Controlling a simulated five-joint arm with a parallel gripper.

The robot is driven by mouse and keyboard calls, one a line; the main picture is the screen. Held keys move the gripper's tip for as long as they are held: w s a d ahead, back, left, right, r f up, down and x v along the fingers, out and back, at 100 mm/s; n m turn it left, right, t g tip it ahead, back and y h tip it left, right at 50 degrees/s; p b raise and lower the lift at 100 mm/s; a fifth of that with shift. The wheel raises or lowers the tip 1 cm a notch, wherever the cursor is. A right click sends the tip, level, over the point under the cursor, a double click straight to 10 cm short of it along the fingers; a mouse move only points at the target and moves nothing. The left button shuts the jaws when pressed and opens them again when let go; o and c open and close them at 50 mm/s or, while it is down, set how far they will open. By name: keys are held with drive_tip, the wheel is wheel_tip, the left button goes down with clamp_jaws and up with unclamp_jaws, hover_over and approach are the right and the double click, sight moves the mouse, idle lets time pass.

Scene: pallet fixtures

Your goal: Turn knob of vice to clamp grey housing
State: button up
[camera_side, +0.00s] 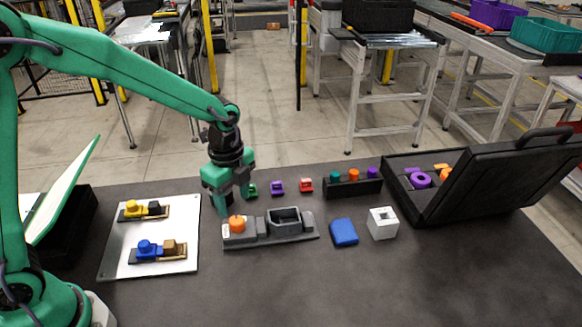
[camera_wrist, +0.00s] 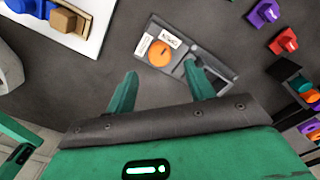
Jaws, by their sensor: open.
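The vice (camera_side: 268,240) is a long dark grey fixture on the table, with an orange knob (camera_side: 237,223) at its left end. The grey housing (camera_side: 284,228), an open-topped box, sits toward the vice's right end. My gripper (camera_side: 234,204) is open and points down just above the knob. In the wrist view, the knob (camera_wrist: 160,53) shows beyond and between the two fingertips (camera_wrist: 160,72), with nothing held. The vice (camera_wrist: 180,38) lies tilted there, and the right finger covers part of its jaw end. I cannot tell whether the jaw touches the housing.
A white plate (camera_side: 182,204) with yellow and blue fixtures lies left. A blue block (camera_side: 344,232) and a white block (camera_side: 383,223) sit right. Green, purple (camera_side: 278,187) and red parts stand behind, beside a black peg rack (camera_side: 352,188). An open black case (camera_side: 480,190) is far right.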

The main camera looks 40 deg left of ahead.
sight(237, 220)
drive_tip(key=shift+f, duration=2.95)
drive_tip(key=c, duration=1)
drive_tip(key=shift+o, duration=0.2)
